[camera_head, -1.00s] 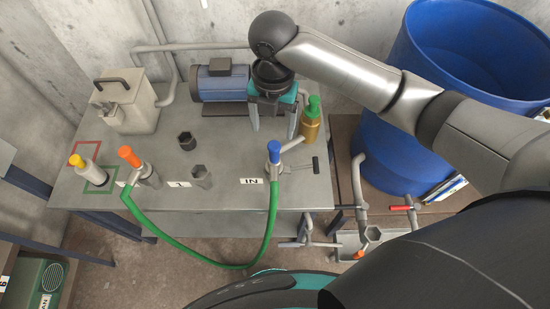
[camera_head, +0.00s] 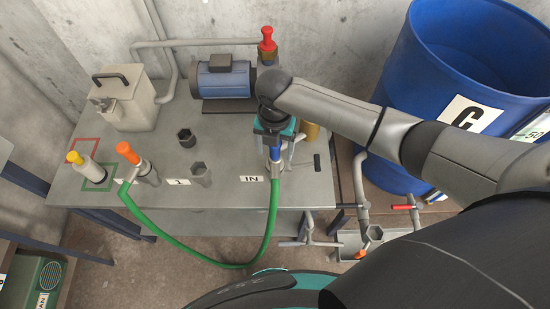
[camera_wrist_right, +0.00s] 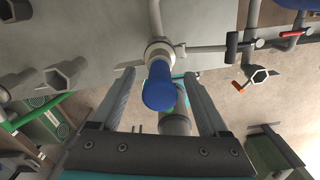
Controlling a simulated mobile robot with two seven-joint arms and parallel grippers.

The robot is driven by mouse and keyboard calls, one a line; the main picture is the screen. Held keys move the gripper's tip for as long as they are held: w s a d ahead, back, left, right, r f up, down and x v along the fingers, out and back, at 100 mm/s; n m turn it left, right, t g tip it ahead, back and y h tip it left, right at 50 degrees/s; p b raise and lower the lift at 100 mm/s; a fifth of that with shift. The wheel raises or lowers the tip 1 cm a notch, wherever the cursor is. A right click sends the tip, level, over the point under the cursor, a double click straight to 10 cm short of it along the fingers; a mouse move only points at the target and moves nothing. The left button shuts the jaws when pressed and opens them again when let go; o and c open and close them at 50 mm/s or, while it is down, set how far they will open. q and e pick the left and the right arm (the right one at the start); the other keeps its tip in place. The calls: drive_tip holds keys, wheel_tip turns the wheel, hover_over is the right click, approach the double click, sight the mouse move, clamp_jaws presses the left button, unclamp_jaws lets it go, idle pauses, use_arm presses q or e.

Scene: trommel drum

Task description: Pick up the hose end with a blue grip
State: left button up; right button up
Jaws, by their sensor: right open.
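The hose end with a blue grip (camera_head: 275,154) stands upright at the table's front edge, beside the "IN" label. In the head view my right gripper (camera_head: 270,143) is over it and hides its top. In the right wrist view the blue grip (camera_wrist_right: 158,88) lies between the two open fingers of my right gripper (camera_wrist_right: 158,74), with no clear contact on either side. The green hose (camera_head: 270,225) hangs from this end in a loop to the orange-topped hose end (camera_head: 126,152) on the left. My left gripper is not in view.
A blue motor (camera_head: 222,78) and a red-topped fitting (camera_head: 267,45) stand behind my gripper. Grey sockets (camera_head: 201,174) and a yellow-topped piece (camera_head: 88,167) are to the left. A blue barrel (camera_head: 430,110) stands to the right. The table's front middle is fairly clear.

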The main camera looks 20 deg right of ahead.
sight(275, 162)
wheel_tip(275, 162, down, 2)
drive_tip(key=shift+f, duration=0.25)
clamp_jaws()
idle(0.6)
